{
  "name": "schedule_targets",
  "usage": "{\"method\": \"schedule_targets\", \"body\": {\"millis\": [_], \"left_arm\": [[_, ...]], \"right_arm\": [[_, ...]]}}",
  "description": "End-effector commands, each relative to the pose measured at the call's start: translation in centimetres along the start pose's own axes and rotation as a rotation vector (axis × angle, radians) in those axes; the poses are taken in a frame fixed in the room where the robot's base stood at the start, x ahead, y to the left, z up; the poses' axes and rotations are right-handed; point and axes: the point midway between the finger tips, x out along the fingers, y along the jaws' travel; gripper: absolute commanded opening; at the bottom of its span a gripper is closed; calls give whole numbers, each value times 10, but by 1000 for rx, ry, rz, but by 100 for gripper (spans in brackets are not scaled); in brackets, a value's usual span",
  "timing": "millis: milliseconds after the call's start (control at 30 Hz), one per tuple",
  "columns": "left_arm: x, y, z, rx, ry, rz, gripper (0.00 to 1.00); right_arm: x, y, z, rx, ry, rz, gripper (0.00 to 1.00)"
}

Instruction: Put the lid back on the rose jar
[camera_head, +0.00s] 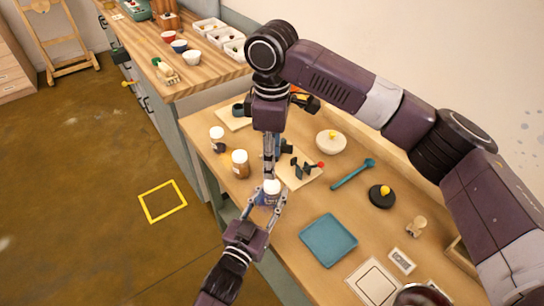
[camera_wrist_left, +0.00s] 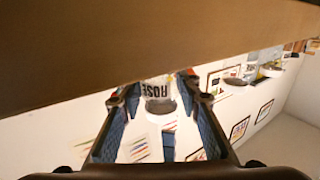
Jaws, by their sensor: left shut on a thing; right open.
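The rose jar (camera_head: 271,198) stands upright near the table's left edge, with a white top facing up. Its ROSE label (camera_wrist_left: 156,91) reads upside down in the left wrist view. I cannot tell whether the white top is a seated lid. My left gripper (camera_head: 270,195) is shut around the jar's sides; its fingers also show in the left wrist view (camera_wrist_left: 157,92). My right gripper (camera_head: 269,172) points down from above, open, with its fingertips close to the jar's top. I cannot tell whether they touch it.
Two other jars (camera_head: 240,164) (camera_head: 217,139) stand left of my right wrist. A white bowl (camera_head: 331,147), a teal spatula (camera_head: 352,174), a black disc (camera_head: 381,199) with a yellow knob and a teal tray (camera_head: 328,240) lie to the right. Bare tabletop shows between the rose jar and the tray.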

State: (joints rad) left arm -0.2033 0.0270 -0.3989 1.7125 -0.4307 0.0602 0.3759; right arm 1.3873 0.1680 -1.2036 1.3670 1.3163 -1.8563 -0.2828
Motion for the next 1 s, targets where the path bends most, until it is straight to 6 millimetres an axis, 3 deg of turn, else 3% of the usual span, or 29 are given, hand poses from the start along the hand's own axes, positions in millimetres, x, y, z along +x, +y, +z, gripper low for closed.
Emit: {"method": "schedule_targets", "body": {"millis": [367,800,1000], "left_arm": [[0,0,0,0,1,0,0],[0,0,0,0,1,0,0],[0,0,0,0,1,0,0]], "right_arm": [[3,0,0,-3,0,-1,43],[62,0,1,-2,-1,-2,43],[78,0,0,-1,-1,-1,43]]}}
